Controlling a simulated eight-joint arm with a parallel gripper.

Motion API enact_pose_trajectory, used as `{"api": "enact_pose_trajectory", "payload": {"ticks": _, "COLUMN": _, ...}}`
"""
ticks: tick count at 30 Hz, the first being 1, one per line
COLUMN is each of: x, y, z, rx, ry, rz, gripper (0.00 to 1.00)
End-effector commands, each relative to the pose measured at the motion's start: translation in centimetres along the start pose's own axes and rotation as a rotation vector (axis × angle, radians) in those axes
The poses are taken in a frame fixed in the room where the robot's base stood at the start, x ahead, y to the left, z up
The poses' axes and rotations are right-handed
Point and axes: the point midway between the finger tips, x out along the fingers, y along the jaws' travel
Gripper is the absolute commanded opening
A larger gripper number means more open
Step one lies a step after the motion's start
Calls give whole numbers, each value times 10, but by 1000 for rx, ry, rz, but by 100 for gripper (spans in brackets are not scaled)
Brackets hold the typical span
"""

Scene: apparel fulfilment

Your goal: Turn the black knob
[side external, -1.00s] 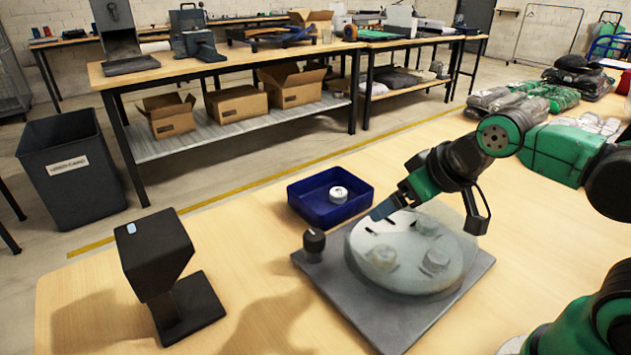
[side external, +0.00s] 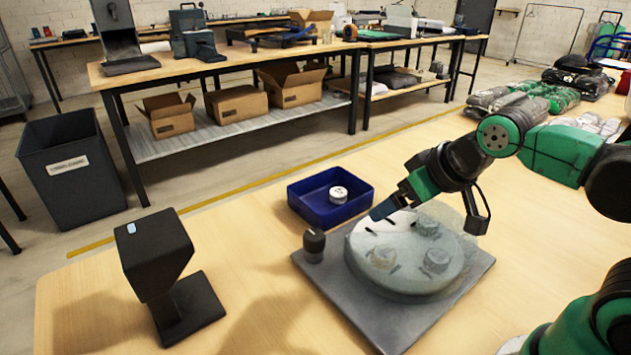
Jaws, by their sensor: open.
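The black knob (side external: 314,243) stands upright at the left corner of a grey base plate (side external: 390,322). Beside it on the plate is a round pale disc (side external: 405,285) with several raised round bumps and dark slots on top. My gripper (side external: 383,211) is over the back left part of the disc, to the right of the knob and apart from it. Its fingers point down and left, and nothing shows between them. The gap between the fingertips is too small to make out here.
A blue tray (side external: 303,209) holding a white round piece (side external: 338,194) sits just behind the plate. A black box-headed stand (side external: 160,255) is at the front left. The table between stand and plate is clear. Packed garments (side external: 520,98) lie at the far right.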

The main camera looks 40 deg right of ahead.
Motion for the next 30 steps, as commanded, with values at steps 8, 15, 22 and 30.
{"api": "enact_pose_trajectory", "payload": {"ticks": 8, "x": 1, "y": -4, "z": -8, "rx": 121, "ry": -45, "rz": -6, "gripper": 81}}
{"api": "enact_pose_trajectory", "payload": {"ticks": 15, "x": 18, "y": -27, "z": -41, "rx": 707, "ry": -260, "rz": 62, "gripper": 81}}
{"api": "enact_pose_trajectory", "payload": {"ticks": 22, "x": 55, "y": -55, "z": -59, "rx": 1293, "ry": -425, "rz": 298, "gripper": 81}}
{"api": "enact_pose_trajectory", "payload": {"ticks": 30, "x": 84, "y": -73, "z": -59, "rx": 1636, "ry": -459, "rz": 517, "gripper": 81}}
